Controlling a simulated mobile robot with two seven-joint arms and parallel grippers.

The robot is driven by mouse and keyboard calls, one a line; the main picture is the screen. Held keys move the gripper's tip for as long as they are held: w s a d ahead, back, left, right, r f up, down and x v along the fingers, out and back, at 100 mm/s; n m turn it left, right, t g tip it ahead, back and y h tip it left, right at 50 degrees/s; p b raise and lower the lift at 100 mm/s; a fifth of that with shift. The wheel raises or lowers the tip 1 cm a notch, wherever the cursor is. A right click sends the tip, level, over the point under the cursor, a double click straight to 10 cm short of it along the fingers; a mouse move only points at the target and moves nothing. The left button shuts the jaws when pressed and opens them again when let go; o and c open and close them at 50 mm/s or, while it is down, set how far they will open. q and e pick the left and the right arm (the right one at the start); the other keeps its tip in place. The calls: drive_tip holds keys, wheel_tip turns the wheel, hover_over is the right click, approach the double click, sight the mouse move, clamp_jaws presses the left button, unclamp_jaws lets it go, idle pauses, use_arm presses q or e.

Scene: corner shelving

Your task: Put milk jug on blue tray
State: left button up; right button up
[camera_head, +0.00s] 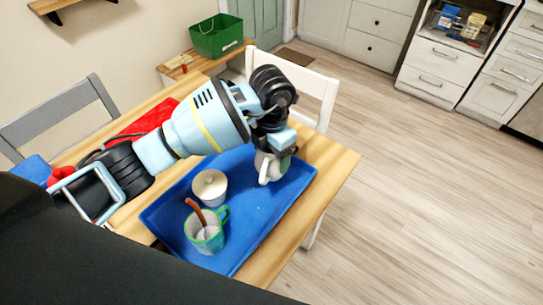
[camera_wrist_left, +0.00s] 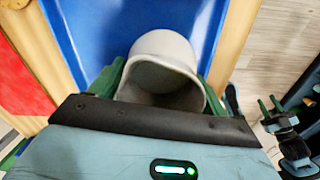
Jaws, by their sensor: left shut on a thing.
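The pale grey milk jug (camera_head: 264,167) is at the far right part of the blue tray (camera_head: 239,245). My left gripper (camera_head: 277,150) comes down on it from above and is shut on it. In the left wrist view the jug (camera_wrist_left: 165,55) sits between the green fingers, with its open mouth showing. The head view shows its handle on the near side. I cannot tell whether its base touches the tray. My right gripper (camera_wrist_left: 270,106) seems to show small at the right edge of the left wrist view; its jaws are unclear.
On the tray stand a white cup (camera_head: 210,188) and a green-and-white mug (camera_head: 205,232) with a brown stick in it. A red mat (camera_head: 148,119) lies on the wooden table. A white chair (camera_head: 315,85) stands behind, and a green crate (camera_head: 216,36) sits farther back.

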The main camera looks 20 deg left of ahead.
use_arm(q)
drive_tip(key=shift+w+a+r, duration=0.1)
drive_tip(key=shift+w, duration=0.3)
drive_tip(key=shift+w, duration=0.25)
drive_tip(key=shift+w+f, duration=0.2)
drive_tip(key=shift+f, duration=1.6)
drive_tip(key=shift+f, duration=0.15)
drive_tip(key=o, duration=1.3)
drive_tip(key=shift+f, duration=0.1)
wheel_tip(320, 180, up, 12)
drive_tip(key=shift+s+r+p, duration=0.15)
drive_tip(key=shift+r+p, duration=0.05)
drive_tip(key=shift+p, duration=0.1)
